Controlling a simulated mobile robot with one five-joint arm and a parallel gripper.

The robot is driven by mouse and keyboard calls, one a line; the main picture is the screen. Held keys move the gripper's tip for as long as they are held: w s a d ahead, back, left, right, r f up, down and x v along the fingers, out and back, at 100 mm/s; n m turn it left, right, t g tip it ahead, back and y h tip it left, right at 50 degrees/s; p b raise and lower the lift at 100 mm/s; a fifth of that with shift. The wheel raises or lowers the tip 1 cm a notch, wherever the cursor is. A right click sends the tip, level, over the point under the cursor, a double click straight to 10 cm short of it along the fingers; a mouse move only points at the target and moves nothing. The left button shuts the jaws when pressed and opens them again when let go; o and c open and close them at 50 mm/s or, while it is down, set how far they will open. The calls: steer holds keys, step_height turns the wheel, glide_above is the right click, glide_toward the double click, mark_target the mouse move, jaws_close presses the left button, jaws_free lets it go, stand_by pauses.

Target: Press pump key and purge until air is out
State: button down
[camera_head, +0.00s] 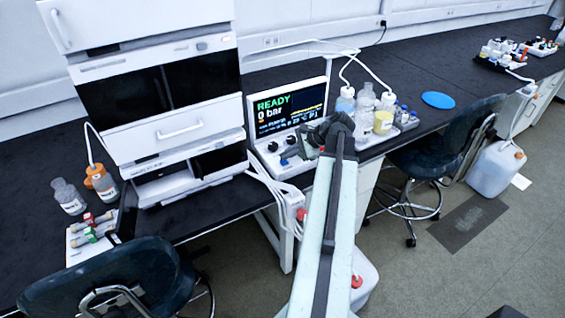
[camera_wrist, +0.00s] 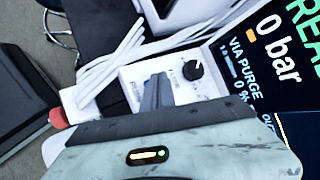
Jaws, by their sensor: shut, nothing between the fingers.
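The pump controller (camera_head: 290,112) stands on the bench right of the white stack, its screen reading READY and 0 bar. The screen (camera_wrist: 270,50) also shows in the wrist view, tilted, with 0 bar and VIA PURGE. Below it is a pale control panel (camera_head: 265,160) with dark round knobs. One black knob (camera_wrist: 193,70) shows clearly in the wrist view. My gripper (camera_head: 287,158) is shut and empty, its tips in front of the panel's lower part. In the wrist view the gripper (camera_wrist: 158,77) covers part of the panel left of the knob; I cannot tell whether it touches.
A tray of bottles (camera_head: 383,118) stands right of the controller. White tubes (camera_head: 272,187) hang over the bench edge below it. A blue chair (camera_head: 435,150) is at right, another (camera_head: 105,280) at lower left.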

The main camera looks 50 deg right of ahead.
mark_target(287, 162)
steer(key=shift+f+b, duration=0.45)
steer(key=shift+f, duration=0.05)
steer(key=shift+r, duration=0.15)
stand_by(0.4)
steer(key=shift+r+p, duration=0.8)
steer(key=shift+p, duration=0.15)
steer(key=shift+r, duration=0.1)
step_height(287, 162, up, 5)
steer(key=p, duration=0.5)
